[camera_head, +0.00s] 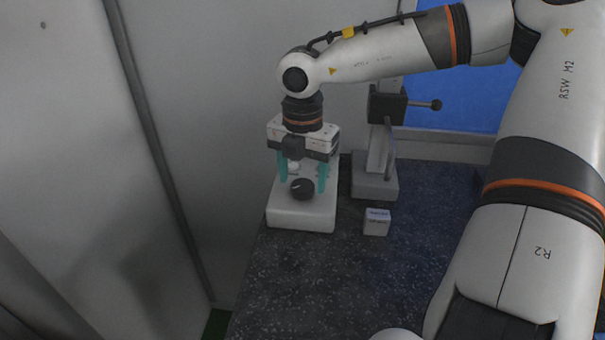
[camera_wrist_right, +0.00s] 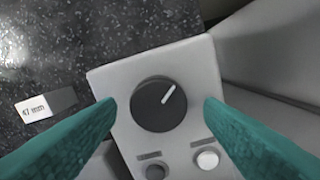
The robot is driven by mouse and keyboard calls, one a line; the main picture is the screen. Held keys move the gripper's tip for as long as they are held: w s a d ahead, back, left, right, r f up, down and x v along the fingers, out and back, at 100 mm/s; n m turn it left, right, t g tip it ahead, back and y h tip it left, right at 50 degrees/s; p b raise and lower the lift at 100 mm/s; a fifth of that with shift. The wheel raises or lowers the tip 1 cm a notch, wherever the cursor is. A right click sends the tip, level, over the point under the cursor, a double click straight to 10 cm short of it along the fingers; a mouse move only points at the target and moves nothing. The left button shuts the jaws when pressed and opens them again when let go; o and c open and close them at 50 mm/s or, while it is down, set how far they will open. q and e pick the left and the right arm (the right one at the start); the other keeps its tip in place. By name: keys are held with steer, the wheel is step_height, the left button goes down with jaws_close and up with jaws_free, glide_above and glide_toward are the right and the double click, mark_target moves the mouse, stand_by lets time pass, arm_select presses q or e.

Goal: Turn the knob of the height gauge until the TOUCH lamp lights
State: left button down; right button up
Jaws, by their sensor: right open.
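The black knob (camera_head: 302,188) sits on a white box (camera_head: 300,217) at the back left of the table. In the right wrist view the knob (camera_wrist_right: 159,104) has a white pointer line toward its upper right. My right gripper (camera_head: 302,184) points down over the box, open, with its teal fingers on either side of the knob and apart from it. Two round spots show beside the knob in the wrist view, one dark (camera_wrist_right: 155,172) and one whitish (camera_wrist_right: 207,160); their labels are unreadable, and I cannot tell whether either is lit. My left gripper is out of view.
A grey stand (camera_head: 375,185) with a column and a dark clamp (camera_head: 387,104) is right of the box. A small white block (camera_head: 376,226) stands in front of it; its label reads "47 mm" in the wrist view (camera_wrist_right: 45,104). The speckled tabletop (camera_head: 320,285) is clear in front.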

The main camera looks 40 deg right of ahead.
steer(key=shift+s+a+f, duration=0.1)
steer(key=shift+s+f, duration=0.05)
steer(key=shift+f, duration=0.5)
